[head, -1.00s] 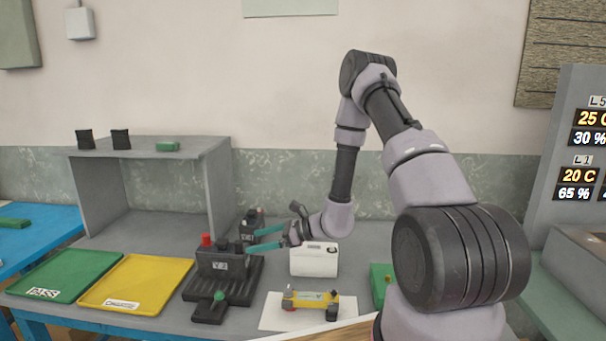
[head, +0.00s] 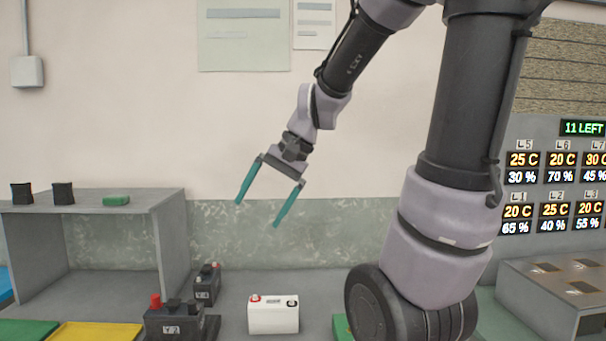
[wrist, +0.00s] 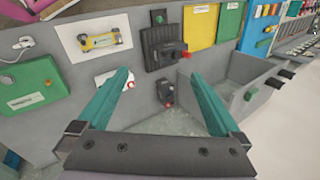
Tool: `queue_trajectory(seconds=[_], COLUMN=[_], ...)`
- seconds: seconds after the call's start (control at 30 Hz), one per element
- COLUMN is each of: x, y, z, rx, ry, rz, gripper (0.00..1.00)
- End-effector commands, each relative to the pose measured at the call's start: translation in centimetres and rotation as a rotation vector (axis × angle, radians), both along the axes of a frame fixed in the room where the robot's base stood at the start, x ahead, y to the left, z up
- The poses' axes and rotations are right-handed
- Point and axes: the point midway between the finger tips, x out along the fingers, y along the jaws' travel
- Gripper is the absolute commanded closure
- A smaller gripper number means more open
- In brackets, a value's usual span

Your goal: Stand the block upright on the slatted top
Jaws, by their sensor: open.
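In the wrist view the block (wrist: 168,56) sits on the slatted top (wrist: 150,36), seen from above. My gripper (head: 257,212) is raised well above the bench, its two teal fingers wide apart with nothing between them. In the wrist view my gripper (wrist: 160,85) is also open and empty, clear of the block.
A second dark block (head: 207,284) stands behind the slatted top. A white battery (head: 273,315) stands to the right. A grey shelf (head: 150,197) is at the left, with small items on top. Green (head: 25,331) and yellow (head: 95,333) trays lie at the front left.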

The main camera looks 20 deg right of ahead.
Motion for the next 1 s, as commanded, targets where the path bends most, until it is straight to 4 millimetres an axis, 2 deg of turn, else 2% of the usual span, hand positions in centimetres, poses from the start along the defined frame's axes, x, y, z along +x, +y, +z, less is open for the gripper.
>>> queue_trajectory(seconds=[0.03,0.1,0.33,0.5,1.0], x=[-1.1,-2.3,-5.1,-5.7,-5.7], y=[-1.0,-2.5,-5.9,-6.7,-6.7], z=[1.4,2.8,6.0,6.7,6.7], rx=[-0.057,-0.135,-0.311,-0.352,-0.352], ry=[-0.076,-0.162,-0.364,-0.408,-0.408], rz=[0.014,0.028,0.037,0.037,0.037], gripper=[0.00,0.00,0.00,0.00,0.00])
